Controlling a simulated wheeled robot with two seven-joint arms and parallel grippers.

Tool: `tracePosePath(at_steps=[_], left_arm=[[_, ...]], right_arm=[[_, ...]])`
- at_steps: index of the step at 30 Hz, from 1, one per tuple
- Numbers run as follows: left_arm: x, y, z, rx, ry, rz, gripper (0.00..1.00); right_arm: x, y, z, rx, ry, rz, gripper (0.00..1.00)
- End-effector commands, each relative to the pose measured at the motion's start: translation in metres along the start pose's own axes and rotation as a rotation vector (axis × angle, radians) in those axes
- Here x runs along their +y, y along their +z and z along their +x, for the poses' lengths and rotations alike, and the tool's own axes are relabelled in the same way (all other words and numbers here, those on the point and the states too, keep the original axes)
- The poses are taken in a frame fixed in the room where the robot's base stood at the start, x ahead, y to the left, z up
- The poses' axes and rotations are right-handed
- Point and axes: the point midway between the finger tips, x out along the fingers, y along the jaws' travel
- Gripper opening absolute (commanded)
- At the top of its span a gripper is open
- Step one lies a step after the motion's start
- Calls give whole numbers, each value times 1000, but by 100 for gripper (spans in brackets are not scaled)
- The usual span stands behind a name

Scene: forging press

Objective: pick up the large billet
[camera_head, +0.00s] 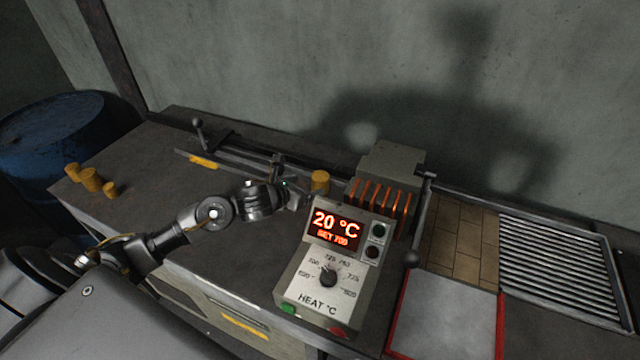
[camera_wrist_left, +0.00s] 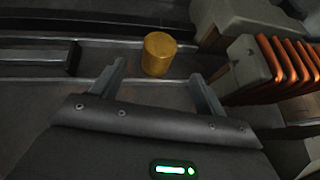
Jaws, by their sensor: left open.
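A yellow-brown cylindrical billet (camera_head: 320,181) stands upright at the coil end of a guide channel. In the left wrist view the billet (camera_wrist_left: 159,54) is just beyond and between my fingertips. Three more billets stand at the bench's left end: a small one (camera_head: 72,171), a larger one (camera_head: 91,180) and another small one (camera_head: 110,189). Which billet counts as the large one is hard to tell across this distance. My left gripper (camera_head: 298,197) is open and empty, just left of the channel billet; its open fingers (camera_wrist_left: 157,75) show in the wrist view. My right gripper is out of view.
A heater control box (camera_head: 325,262) reading 20 °C stands close right of my left gripper. Copper coils (camera_head: 379,196) are behind it; they also show in the wrist view (camera_wrist_left: 285,62). A red-edged plate (camera_head: 446,318) and slatted rack (camera_head: 562,262) lie right. The bench's left middle is clear.

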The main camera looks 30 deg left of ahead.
Motion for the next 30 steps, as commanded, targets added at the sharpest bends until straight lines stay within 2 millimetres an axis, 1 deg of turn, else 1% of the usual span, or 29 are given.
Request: tracePosePath(at_steps=[3,6,9,14,17,23,27,30], left_arm=[[-1,2,20,0,-1,-5,74],[0,2,33,-1,0,-5,74],[1,0,40,-1,1,-3,74],[1,0,43,-1,2,-2,74],[2,0,48,1,2,-4,74],[5,-3,72,1,3,-6,74],[5,-4,88,-1,3,-5,74],[5,-5,93,-1,2,-3,74]], right_arm=[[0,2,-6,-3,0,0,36],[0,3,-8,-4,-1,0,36],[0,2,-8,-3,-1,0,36],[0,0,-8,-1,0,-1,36],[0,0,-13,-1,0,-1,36],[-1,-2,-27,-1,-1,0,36],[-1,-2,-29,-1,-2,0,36],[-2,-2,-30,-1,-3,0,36]])
